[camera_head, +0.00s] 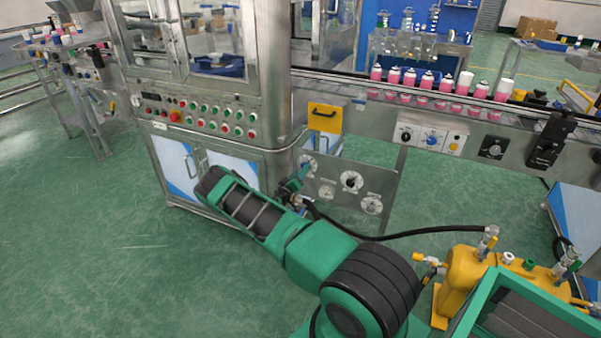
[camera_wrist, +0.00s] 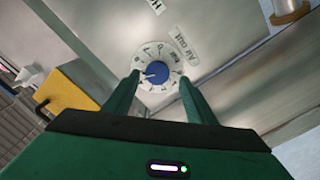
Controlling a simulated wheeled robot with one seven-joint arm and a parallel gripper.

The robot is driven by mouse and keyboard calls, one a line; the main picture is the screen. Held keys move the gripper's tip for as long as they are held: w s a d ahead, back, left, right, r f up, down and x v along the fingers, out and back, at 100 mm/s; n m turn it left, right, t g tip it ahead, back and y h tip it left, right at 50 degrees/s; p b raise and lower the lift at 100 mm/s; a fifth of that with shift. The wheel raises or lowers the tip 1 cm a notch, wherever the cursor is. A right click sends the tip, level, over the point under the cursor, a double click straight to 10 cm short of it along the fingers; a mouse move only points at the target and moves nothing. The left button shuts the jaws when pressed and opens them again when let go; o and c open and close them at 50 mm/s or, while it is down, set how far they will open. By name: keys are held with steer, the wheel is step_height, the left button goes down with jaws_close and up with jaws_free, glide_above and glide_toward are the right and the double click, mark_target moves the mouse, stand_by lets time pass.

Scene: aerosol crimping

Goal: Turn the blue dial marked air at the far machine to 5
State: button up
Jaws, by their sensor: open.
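In the wrist view a round blue dial (camera_wrist: 158,72) sits on a white numbered disc on a metal panel. A pale mark on the dial points roughly left in that view; the number there is too small to read. My gripper (camera_wrist: 158,80) is open, one finger on each side of the dial, and I see no clear contact. In the head view my gripper (camera_head: 296,183) is at the left part of the dial panel (camera_head: 385,183), partly hiding the dial there.
A black-knobbed dial (camera_head: 351,181) and another dial (camera_head: 372,205) are on the same panel. A yellow plate with a black handle (camera_head: 324,117) is just above. A conveyor with pink cans (camera_head: 420,82) runs above right. A yellow unit (camera_head: 470,275) with a black hose stands front right.

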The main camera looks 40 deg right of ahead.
steer(key=v, duration=0.8)
steer(key=shift+a, duration=0.2)
steer(key=w+d+n, duration=0.1)
steer(key=w+d, duration=0.2)
steer(key=d, duration=0.7)
steer(key=shift+w+n, duration=0.4)
steer(key=shift+d, duration=0.15)
steer(key=shift+r, duration=0.1)
steer(key=c, duration=1.1)
steer(key=shift+o, duration=0.3)
